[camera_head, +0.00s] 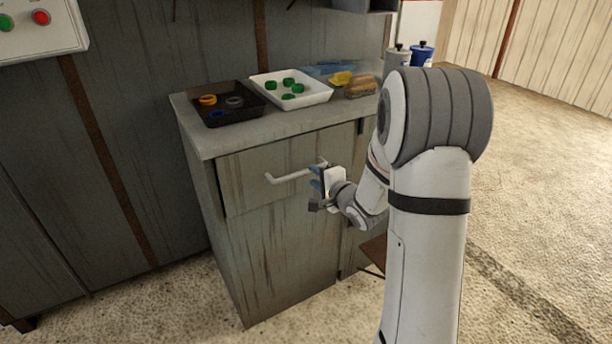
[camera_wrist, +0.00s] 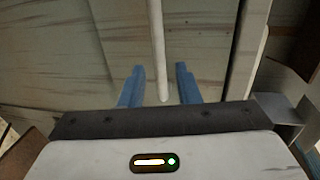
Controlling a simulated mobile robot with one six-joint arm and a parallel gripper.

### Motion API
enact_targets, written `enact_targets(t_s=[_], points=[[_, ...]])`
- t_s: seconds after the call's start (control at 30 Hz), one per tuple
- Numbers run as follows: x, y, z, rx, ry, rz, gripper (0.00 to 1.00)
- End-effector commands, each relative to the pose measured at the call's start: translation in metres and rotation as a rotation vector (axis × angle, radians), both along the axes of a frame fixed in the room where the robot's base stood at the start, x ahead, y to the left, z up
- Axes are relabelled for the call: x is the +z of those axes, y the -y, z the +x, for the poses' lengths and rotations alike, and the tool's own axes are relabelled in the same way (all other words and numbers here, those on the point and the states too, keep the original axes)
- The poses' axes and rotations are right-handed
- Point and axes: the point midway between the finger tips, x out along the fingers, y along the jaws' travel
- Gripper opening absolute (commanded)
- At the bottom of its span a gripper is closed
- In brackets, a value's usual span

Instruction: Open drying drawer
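The drying drawer (camera_head: 245,183) is the worn grey-green front under the counter top, and it looks shut. Its white bar handle (camera_head: 285,177) runs across the front. My gripper (camera_head: 314,180) is at the right end of the handle, close to the drawer front. In the wrist view, the handle (camera_wrist: 159,45) runs down from the top edge and ends between the two blue fingers of my gripper (camera_wrist: 160,68). The fingers are open, with a gap on each side of the bar. I cannot tell the exact depth between fingers and handle.
On the counter (camera_head: 222,141) are a black tray (camera_head: 243,119) with coloured rings, a white tray (camera_head: 316,94) with several green pieces, and a yellow item (camera_head: 341,78). A blue canister (camera_head: 422,52) stands behind my arm. Open floor (camera_head: 530,190) lies to the right.

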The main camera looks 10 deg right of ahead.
Motion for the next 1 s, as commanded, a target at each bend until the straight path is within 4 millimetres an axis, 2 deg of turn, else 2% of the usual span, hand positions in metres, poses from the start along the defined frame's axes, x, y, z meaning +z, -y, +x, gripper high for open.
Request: enact_targets(t_s=[0.1,0.3,0.67,1.0], points=[[-0.006,-0.007,0.019,0.002,0.000,-0.002,0.30],[-0.011,-0.014,0.043,0.000,-0.001,-0.001,0.30],[-0.011,-0.016,0.050,-0.002,-0.001,-0.003,0.30],[-0.011,-0.015,0.050,-0.003,-0.001,-0.003,0.03]])
